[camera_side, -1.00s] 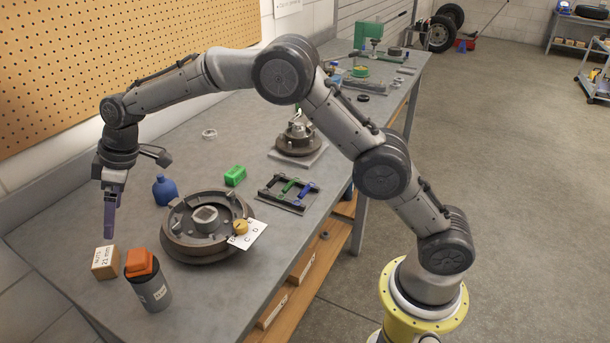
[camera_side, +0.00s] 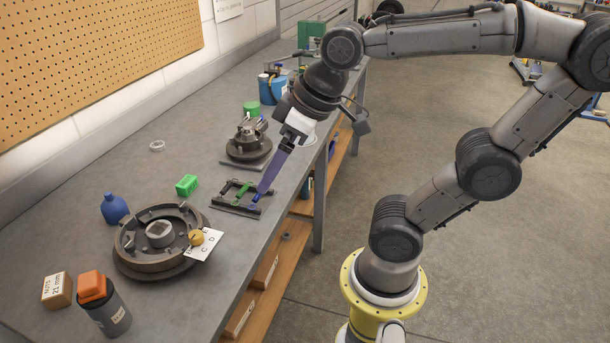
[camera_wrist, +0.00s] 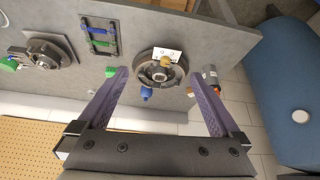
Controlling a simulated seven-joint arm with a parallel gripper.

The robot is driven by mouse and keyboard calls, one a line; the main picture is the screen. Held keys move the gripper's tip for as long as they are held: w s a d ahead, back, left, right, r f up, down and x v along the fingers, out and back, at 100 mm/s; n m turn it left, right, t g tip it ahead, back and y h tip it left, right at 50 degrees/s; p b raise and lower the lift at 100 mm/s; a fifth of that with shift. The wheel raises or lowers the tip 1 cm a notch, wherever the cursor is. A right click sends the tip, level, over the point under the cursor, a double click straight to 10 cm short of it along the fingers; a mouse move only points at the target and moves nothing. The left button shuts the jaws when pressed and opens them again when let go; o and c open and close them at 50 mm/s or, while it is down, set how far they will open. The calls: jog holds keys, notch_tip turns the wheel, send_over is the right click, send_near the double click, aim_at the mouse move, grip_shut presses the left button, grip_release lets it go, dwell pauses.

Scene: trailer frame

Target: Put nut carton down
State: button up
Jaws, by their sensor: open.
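The nut carton (camera_side: 57,290), a small tan box marked "NUTS 21 mm", sits upright on the grey workbench (camera_side: 85,220) at its near left end. I cannot pick it out clearly in the wrist view. My gripper (camera_side: 264,190) is well away from the carton, to its right and farther along the bench. Its purple fingers appear over the black frame with the green and blue bars. In the wrist view my gripper (camera_wrist: 158,73) has its two fingers spread wide with nothing held between them.
A dark canister with an orange lid (camera_side: 107,310) stands just right of the carton. A round brake drum (camera_side: 130,262), a blue bottle (camera_side: 114,208) and a green block (camera_side: 187,185) lie beyond. The black frame (camera_side: 225,203) is near the bench's right edge.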

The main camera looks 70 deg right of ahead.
jog(key=shift+m, duration=0.5)
jog(key=s+f, duration=0.1)
jog(key=s, duration=0.2)
jog(key=s+d+f, duration=0.1)
jog(key=shift+s+f, duration=0.35)
jog(key=shift+s, duration=0.05)
dwell(0.4)
